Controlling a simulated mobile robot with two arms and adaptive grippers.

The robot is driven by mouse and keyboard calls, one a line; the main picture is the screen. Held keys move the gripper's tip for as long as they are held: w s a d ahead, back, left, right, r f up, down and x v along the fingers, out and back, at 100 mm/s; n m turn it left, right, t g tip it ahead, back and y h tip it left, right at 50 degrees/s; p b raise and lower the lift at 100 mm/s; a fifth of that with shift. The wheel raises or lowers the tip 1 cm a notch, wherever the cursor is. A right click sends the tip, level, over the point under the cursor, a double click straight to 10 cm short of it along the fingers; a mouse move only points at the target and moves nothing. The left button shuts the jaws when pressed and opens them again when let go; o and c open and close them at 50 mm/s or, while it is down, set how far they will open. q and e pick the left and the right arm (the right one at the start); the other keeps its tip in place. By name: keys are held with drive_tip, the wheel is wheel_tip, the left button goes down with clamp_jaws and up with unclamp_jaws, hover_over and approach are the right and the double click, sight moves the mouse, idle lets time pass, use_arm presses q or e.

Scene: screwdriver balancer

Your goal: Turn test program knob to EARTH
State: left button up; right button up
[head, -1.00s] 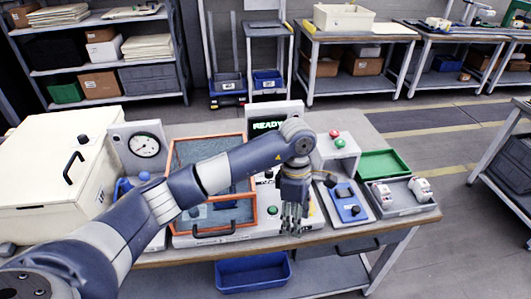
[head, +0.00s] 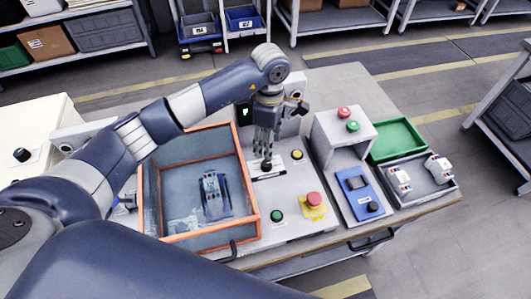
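A small black knob (head: 266,166) stands on the light panel right of the orange-framed cover, on a dark-edged label plate (head: 269,174); its lettering is too small to read. My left gripper (head: 266,154) points down from the arm that enters from the left. Its fingertips are close above the knob or at its top; I cannot tell whether they touch it. The fingers look close together, and the finger gap is unclear. My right gripper is out of view.
The orange-framed clear cover (head: 256,207) has a blue device (head: 215,195) beneath it. A green button (head: 277,215) and a red emergency stop (head: 314,199) sit on the panel. A button box (head: 330,123), blue meter (head: 356,195), green tray (head: 421,149) and grey tray (head: 440,187) stand at right.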

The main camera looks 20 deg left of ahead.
use_arm(q)
drive_tip(key=p, duration=0.1)
hover_over(267, 163)
wheel_tip(267, 163, down, 5)
wheel_tip(267, 163, down, 3)
drive_tip(key=shift+f+p, duration=0.1)
drive_tip(key=shift+p, duration=0.45)
drive_tip(key=shift+f, duration=0.25)
drive_tip(key=c, duration=1.1)
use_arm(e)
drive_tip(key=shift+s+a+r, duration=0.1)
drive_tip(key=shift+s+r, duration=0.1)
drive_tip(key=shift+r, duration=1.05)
